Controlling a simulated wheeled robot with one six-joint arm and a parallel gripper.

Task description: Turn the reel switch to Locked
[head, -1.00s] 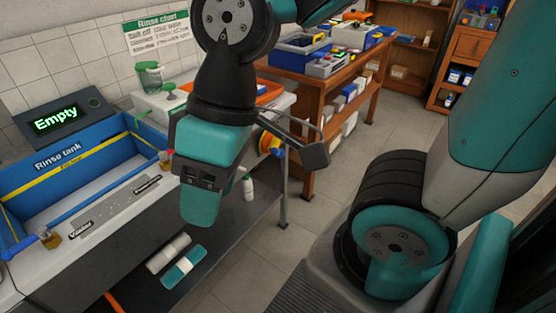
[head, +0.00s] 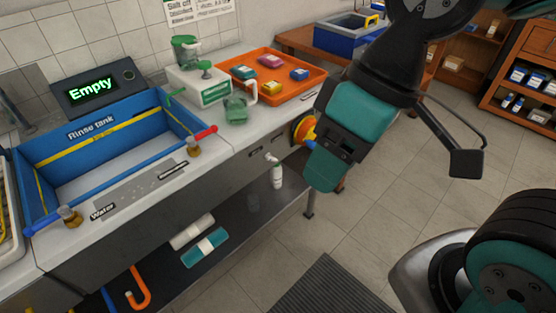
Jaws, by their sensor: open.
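A round yellow and orange reel (head: 303,129) with a blue part sits on the front of the bench near its right end. My gripper partly covers it, and I cannot make out a switch or its setting. My gripper (head: 326,168) is teal and black, open, and seems empty. It hangs right of and slightly below the reel in the picture, in front of the bench end. I cannot tell how far it is from the reel.
The blue rinse tank (head: 92,128) stands at left, with a display (head: 93,90) reading "Empty" behind it. An orange tray (head: 310,93) holds several small coloured items.

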